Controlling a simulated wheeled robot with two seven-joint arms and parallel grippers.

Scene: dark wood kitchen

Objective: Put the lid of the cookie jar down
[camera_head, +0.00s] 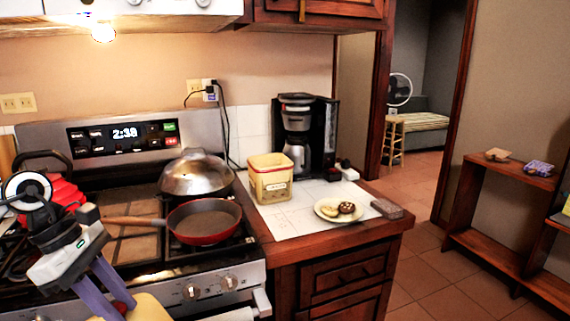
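The cookie jar (271,184) is a square cream tin with a red rim. It stands upright on the white-tiled counter right of the stove, and its top looks open. My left gripper (118,302) is at the lower left, in front of the stove, with its purple fingers pointing down. A small red part shows between the fingers, beside a pale yellow piece (149,309) that looks like the jar's lid. The bottom edge of the picture cuts this piece off. The gripper appears closed on it, away from the jar. My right gripper is not in view.
A red pan (205,222) and a domed metal lid (196,174) sit on the stove. A coffee maker (303,138) stands behind the jar. A plate of cookies (328,217) and a small brown block (386,208) are to its right. Bare tile shows in front of the jar.

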